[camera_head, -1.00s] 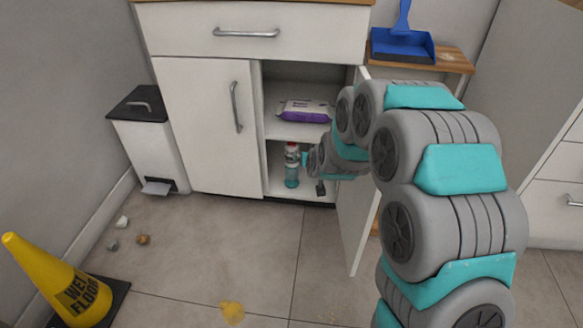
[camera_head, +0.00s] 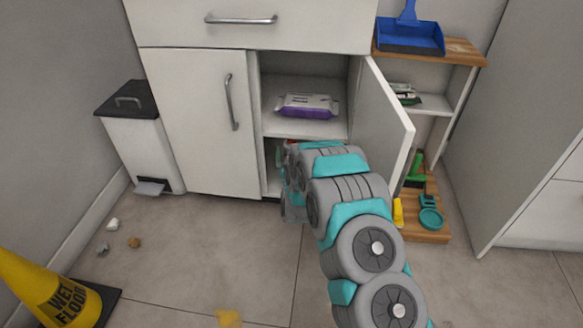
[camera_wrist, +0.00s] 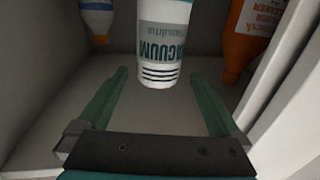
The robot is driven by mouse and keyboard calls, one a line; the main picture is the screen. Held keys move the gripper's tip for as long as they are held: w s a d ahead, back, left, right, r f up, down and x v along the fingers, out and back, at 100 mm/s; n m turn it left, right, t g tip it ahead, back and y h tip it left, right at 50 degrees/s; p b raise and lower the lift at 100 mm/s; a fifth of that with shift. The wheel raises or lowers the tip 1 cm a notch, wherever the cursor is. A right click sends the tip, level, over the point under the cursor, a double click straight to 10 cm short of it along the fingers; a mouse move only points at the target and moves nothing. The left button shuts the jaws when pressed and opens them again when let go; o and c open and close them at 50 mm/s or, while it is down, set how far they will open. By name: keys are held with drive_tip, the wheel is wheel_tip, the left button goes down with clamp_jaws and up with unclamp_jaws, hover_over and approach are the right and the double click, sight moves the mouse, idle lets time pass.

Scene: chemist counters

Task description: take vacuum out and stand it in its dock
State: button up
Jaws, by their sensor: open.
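The vacuum (camera_wrist: 162,45) is a white cylinder with a teal band, lettered VACUUM upside down in the wrist view. It stands in the lower part of the open cupboard. My gripper (camera_wrist: 162,78) is open, with its two green fingers on either side of the vacuum's near end; I see gaps, so no grip. In the head view my arm hides the gripper and the vacuum. A teal holder with a round cup (camera_head: 430,213) sits on the low wooden shelf at right; I cannot tell for sure that it is the dock.
An orange bottle (camera_wrist: 250,38) and a blue-and-white bottle (camera_wrist: 97,18) flank the vacuum. The open cupboard door (camera_head: 385,125) stands right of my arm. A purple wipes pack (camera_head: 306,106) lies above. A wet-floor cone (camera_head: 45,290) stands at left.

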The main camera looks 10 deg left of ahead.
sight(291, 140)
drive_tip(key=shift+w+a, duration=0.1)
drive_tip(key=shift+w, duration=0.75)
drive_tip(key=w, duration=0.3)
drive_tip(key=shift+w+a+f+b, duration=0.15)
drive_tip(key=shift+w+f+b, duration=0.1)
drive_tip(key=shift+b, duration=0.1)
drive_tip(key=shift+w+a+r, duration=0.1)
drive_tip(key=shift+w+a, duration=0.05)
drive_tip(key=shift+w, duration=0.45)
drive_tip(key=shift+c, duration=0.4)
clamp_jaws()
